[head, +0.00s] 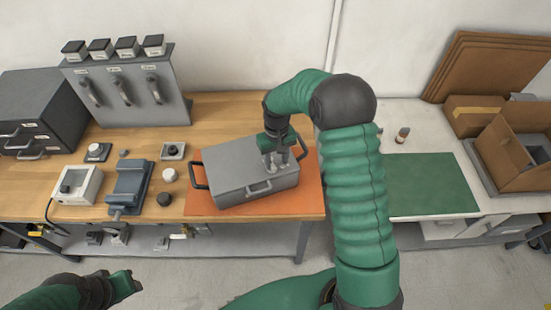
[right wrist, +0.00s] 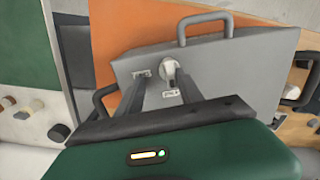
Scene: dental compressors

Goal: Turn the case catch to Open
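The grey case (head: 240,172) lies closed on the orange mat (head: 313,198) on the wooden bench. In the right wrist view, its catch (right wrist: 169,68) is a small pale knob on the grey lid (right wrist: 225,65), with small labels beside it that are too small to read surely. My right gripper (head: 277,163) is over the right part of the lid. In the right wrist view, its two fingers (right wrist: 158,80) are apart and point at the lid, with the catch between them near the right finger. Contact cannot be told. My left gripper (head: 122,284) is low at the left, away from the bench.
A blue-grey vise (head: 128,185), a white gauge box (head: 76,185) and small knobs stand left of the case. A panel with handles (head: 125,90) is behind them. To the right are a green mat (head: 432,185) and an open cardboard box (head: 515,150).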

